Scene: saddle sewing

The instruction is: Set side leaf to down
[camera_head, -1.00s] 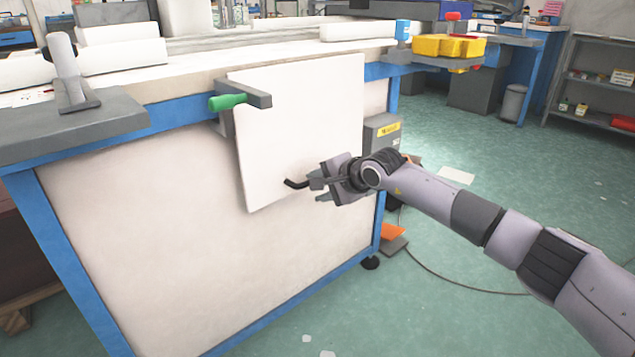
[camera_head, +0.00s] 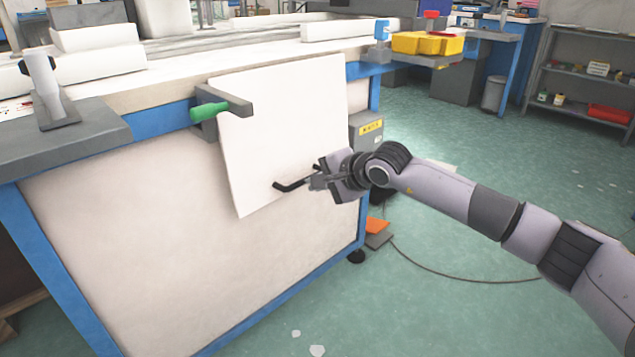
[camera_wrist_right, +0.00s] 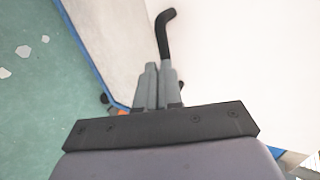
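The side leaf (camera_head: 265,120) is a white panel hanging steeply down from the bench's side, its lower edge standing out a little. A green-gripped lever (camera_head: 210,110) on a grey bracket is at its upper left. A bent black handle (camera_head: 288,185) sticks out from the leaf's lower part. My right gripper (camera_head: 318,180) is at this handle, its fingers close together and seemingly closed on it. In the right wrist view the handle (camera_wrist_right: 164,35) runs up from the fingers (camera_wrist_right: 157,85), with the white leaf behind. My left gripper is not in view.
The blue-framed bench (camera_head: 130,240) fills the left side. A grey box with a yellow label (camera_head: 368,130) is behind the leaf. An orange pedal (camera_head: 377,226) and a cable lie on the green floor. Yellow bins (camera_head: 428,43) stand at the back. Floor to the right is open.

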